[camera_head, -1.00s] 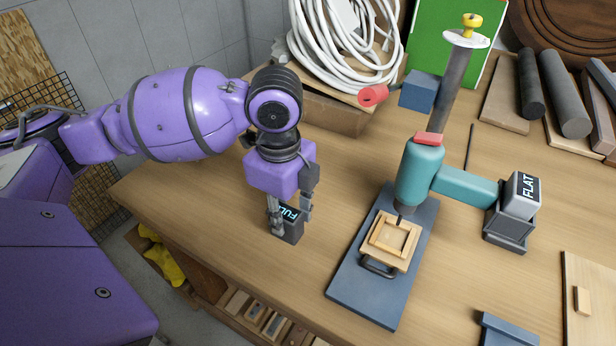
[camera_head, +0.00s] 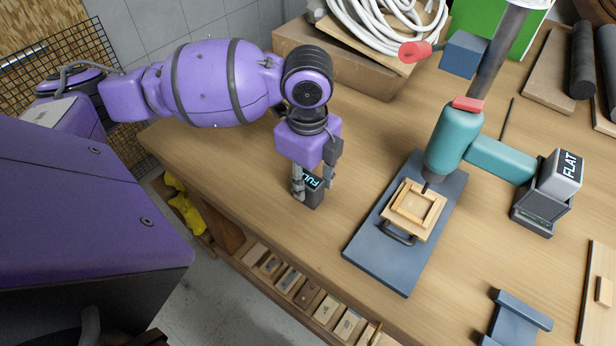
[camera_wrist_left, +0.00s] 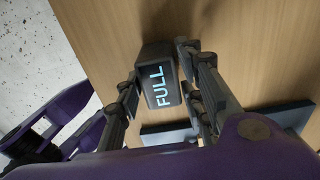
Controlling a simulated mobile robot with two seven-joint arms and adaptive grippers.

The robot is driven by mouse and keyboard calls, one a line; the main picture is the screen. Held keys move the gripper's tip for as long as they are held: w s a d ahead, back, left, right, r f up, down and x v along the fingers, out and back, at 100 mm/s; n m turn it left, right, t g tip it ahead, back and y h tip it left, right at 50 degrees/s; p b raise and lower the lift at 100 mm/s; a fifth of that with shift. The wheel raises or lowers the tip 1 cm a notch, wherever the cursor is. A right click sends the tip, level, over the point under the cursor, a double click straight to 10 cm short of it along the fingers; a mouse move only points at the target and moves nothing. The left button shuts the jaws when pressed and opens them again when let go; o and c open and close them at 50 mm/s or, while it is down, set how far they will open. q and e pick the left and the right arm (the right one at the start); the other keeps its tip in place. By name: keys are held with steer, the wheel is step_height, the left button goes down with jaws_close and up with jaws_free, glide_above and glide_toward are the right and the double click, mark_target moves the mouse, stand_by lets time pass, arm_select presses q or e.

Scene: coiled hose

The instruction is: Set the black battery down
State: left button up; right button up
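The black battery (camera_head: 314,193), marked FULL, is upright at the left part of the wooden workbench. It appears to rest on the bench top, though its lower edge is hard to judge. My left gripper (camera_head: 314,180) points down over it, one finger on each side, and looks shut on it. In the left wrist view the battery (camera_wrist_left: 160,78) sits between the fingertips of my left gripper (camera_wrist_left: 159,70). My right gripper is not in view.
A teal drill (camera_head: 455,138) stands over a blue base board (camera_head: 380,260) with a small wooden frame (camera_head: 418,208). A battery marked FLAT (camera_head: 562,168) is on the drill's end. White hose coils (camera_head: 385,20) lie behind. Bare bench surrounds the held battery.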

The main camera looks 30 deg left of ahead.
mark_target(308, 179)
arm_select(q)
steer(key=shift+o, duration=0.9)
steer(key=shift+r, duration=0.1)
step_height(308, 179, up, 12)
steer(key=p, duration=0.1)
steer(key=shift+r, duration=0.1)
